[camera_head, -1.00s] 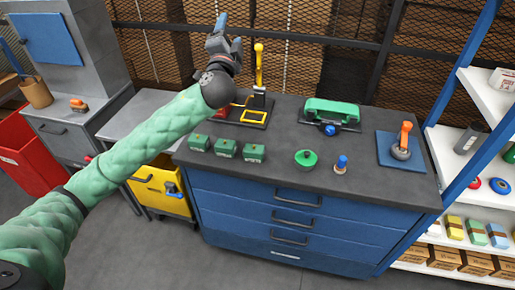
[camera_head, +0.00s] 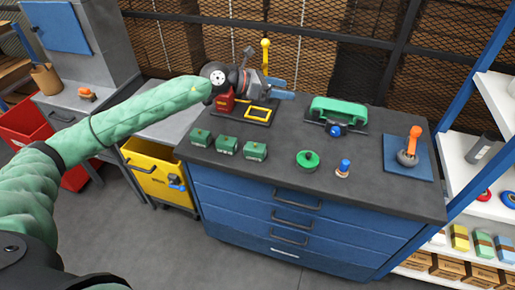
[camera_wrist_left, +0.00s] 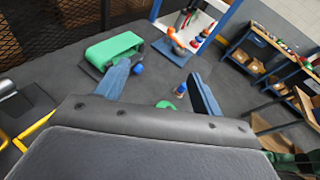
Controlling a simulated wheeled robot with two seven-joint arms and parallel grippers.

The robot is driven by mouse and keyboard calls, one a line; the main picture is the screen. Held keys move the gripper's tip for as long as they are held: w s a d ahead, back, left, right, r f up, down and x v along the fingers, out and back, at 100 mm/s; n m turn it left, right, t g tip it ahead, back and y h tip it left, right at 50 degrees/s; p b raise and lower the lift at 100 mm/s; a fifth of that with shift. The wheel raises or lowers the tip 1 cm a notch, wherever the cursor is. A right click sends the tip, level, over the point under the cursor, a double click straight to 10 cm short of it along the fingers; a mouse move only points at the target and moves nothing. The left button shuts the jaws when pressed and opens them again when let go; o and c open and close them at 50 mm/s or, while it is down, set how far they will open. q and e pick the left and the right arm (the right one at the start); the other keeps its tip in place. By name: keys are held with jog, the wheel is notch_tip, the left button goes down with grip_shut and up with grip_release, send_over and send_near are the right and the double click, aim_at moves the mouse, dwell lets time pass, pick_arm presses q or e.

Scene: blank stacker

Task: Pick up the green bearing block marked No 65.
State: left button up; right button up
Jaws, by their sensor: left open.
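Three green bearing blocks stand in a row along the front left of the bench top: a left one (camera_head: 201,137), a middle one (camera_head: 227,145) and a right one (camera_head: 255,151). Their front markings are too small to read, so I cannot tell which is No 65. My left gripper (camera_head: 284,88) is open and empty, above the back of the bench, behind and to the right of the blocks. Its two blue fingers point right. In the left wrist view the open gripper (camera_wrist_left: 160,76) faces the bench's right part; no block can be made out there.
A press with a yellow frame (camera_head: 259,113) stands beneath my left gripper. A green-topped device (camera_head: 338,110), a round green knobbed part (camera_head: 307,160), a small blue-topped part (camera_head: 343,168) and an orange-handled tool (camera_head: 410,146) on a blue mat stand to the right.

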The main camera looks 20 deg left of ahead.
pick_arm(q)
jog(key=s+a+f+m+g+y, duration=0.2)
jog(key=a+f+m+g+y, duration=0.15)
jog(key=f, duration=0.45)
jog(key=m+g+y, duration=0.2)
jog(key=g+y, duration=0.1)
jog(key=y, duration=0.2)
send_near(254, 144)
jog(key=x, duration=0.3)
jog(key=shift+a+f+t, duration=0.1)
jog(key=shift+t, duration=0.15)
jog(key=shift+m+y+p+x, duration=0.25)
jog(key=shift+p+x, duration=0.4)
jog(key=shift+x, duration=0.65)
jog(key=p+x, duration=0.3)
jog(key=shift+s+d+f, duration=0.15)
jog(key=shift+d+f, duration=0.05)
jog(key=shift+d, duration=0.2)
jog(key=shift+p+x, duration=0.35)
jog(key=shift+x, duration=0.4)
pick_arm(e)
jog(key=s+d+f+t, duration=0.2)
jog(key=d+f, duration=0.2)
jog(key=f, duration=0.7)
jog(key=shift+s+t, duration=0.3)
jog(key=shift+s, duration=0.05)
pick_arm(q)
jog(key=shift+c, duration=0.2)
